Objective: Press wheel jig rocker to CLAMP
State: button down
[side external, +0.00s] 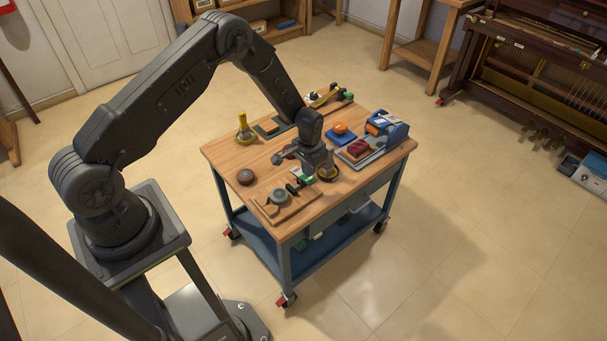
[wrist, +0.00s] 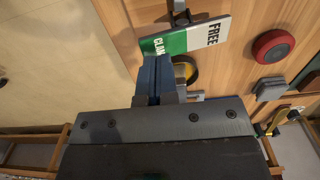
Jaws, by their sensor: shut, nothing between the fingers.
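The rocker (wrist: 186,38) shows in the wrist view as a flat plate with a white FREE half and a green CLAMP half. My gripper (wrist: 155,63) is shut, with its blue fingers pressed together and empty. The fingertips overlap the lower edge of the green half and hide part of its lettering. I cannot tell whether they touch it. In the side view my gripper's body (side external: 316,157) is low over the cart top, and the rocker is small and partly hidden beside it. A yellow-centred black ring (wrist: 184,70) lies just right of the fingers in the wrist view.
The wooden cart top (side external: 226,153) holds a board with a grey round part (side external: 280,198), a dark knob (side external: 245,177), a yellow-topped item (side external: 243,128), an orange knob on a blue base (side external: 341,130) and a blue device (side external: 390,128). A red disc (wrist: 273,46) shows in the wrist view.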

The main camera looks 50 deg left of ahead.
jog(key=shift+f, duration=1.6)
dwell(0.6)
jog(key=shift+r, duration=3.55)
jog(key=shift+r, duration=0.1)
notch_tip(320, 180, up, 12)
jog(key=d+t, duration=0.1)
jog(key=d, duration=0.1)
notch_tip(320, 180, up, 14)
jog(key=t, duration=0.2)
send_over(309, 179)
jog(key=s+d, duration=0.5)
jog(key=s, duration=0.2)
jog(key=s+d+r+t, duration=0.1)
jog(key=s+r, duration=0.3)
jog(key=s, duration=0.6)
jog(key=s+d+r+t, duration=0.1)
jog(key=s+r, duration=0.4)
jog(key=s, duration=0.5)
jog(key=shift+s+d+r+t, duration=0.15)
jog(key=shift+s+d+t, duration=0.15)
jog(key=shift+d, duration=0.25)
